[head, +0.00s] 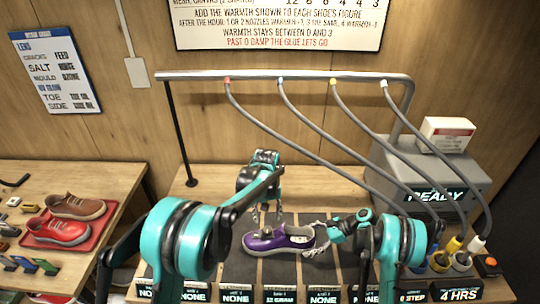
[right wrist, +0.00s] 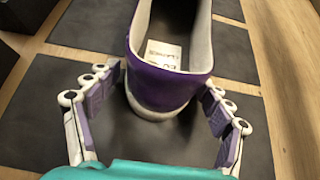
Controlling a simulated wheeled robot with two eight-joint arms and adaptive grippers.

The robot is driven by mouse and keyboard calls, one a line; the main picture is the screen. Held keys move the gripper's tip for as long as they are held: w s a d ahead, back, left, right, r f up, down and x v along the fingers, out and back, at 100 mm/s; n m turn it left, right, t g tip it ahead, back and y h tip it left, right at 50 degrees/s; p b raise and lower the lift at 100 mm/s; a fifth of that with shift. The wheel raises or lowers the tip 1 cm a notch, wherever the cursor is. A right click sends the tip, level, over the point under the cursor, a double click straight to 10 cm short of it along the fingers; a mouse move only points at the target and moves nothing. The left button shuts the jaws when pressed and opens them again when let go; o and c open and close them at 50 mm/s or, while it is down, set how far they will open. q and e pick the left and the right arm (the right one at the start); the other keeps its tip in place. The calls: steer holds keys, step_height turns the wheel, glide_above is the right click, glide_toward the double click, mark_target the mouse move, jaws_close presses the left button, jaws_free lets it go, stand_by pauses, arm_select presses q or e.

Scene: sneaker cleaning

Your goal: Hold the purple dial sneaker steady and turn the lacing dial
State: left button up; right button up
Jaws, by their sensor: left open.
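The purple sneaker (head: 285,240) lies on a dark mat with its toe to the left and its heel to the right. Its heel (right wrist: 165,85) fills the top middle of the right wrist view, with a white label inside. My right gripper (head: 314,244) is open, its fingers on either side of the heel with visible gaps. It also shows in the right wrist view (right wrist: 158,115). My left gripper (head: 266,214) is open, pointing down just above the front of the shoe. The lacing dial is too small to make out clearly there.
A red tray (head: 88,242) with a brown and a red sneaker stands on the left table. A grey machine (head: 440,165) reading READY, with several hoses, stands at the right. Labelled blocks (head: 237,297) line the front edge. Dark mats lie beside the shoe.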

steer(key=shift+r, duration=0.1)
steer(key=v, duration=1.2)
